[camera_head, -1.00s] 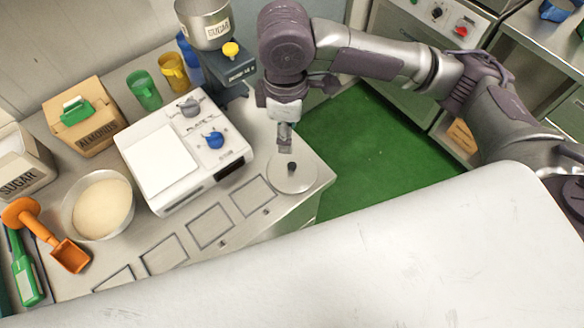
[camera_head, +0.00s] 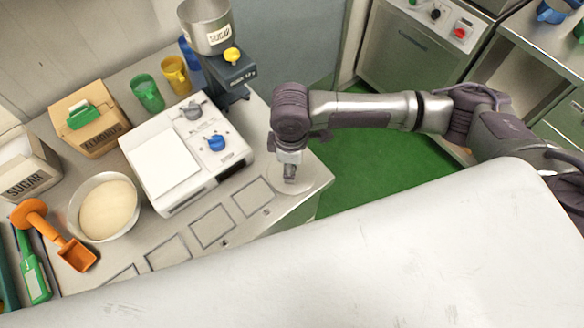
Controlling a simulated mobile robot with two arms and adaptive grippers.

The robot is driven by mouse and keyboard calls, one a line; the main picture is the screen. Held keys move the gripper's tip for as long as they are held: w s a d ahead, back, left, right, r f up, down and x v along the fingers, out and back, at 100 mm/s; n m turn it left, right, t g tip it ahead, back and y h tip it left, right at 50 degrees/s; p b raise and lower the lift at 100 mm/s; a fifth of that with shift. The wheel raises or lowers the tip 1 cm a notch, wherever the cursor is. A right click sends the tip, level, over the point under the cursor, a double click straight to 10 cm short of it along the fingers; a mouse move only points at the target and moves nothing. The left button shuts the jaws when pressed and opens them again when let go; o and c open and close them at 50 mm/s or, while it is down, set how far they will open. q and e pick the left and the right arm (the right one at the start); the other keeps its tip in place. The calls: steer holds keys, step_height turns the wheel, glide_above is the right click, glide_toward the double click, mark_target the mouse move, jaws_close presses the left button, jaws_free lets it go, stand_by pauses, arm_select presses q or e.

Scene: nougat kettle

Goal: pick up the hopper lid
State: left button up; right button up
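The hopper lid (camera_head: 312,179) is a round, pale metal disc lying flat at the right end of the steel counter. My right gripper (camera_head: 289,178) points down over its middle, low at the knob. The gripper and wrist hide the knob and part of the disc. Whether the fingers are open or shut on the knob is too small to tell. The open hopper marked SUGAR (camera_head: 207,25) stands on a dark dispenser at the back of the counter. My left gripper is out of view.
A white machine (camera_head: 158,165) with grey and blue knobs stands left of the lid. A bowl (camera_head: 106,208), an orange scoop (camera_head: 75,254), coloured cups (camera_head: 148,94) and boxes (camera_head: 88,117) fill the left. Green floor (camera_head: 390,170) lies beyond the counter's right edge.

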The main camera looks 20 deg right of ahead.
steer(key=shift+f, duration=0.15)
steer(key=shift+c, duration=0.3)
jaws_close()
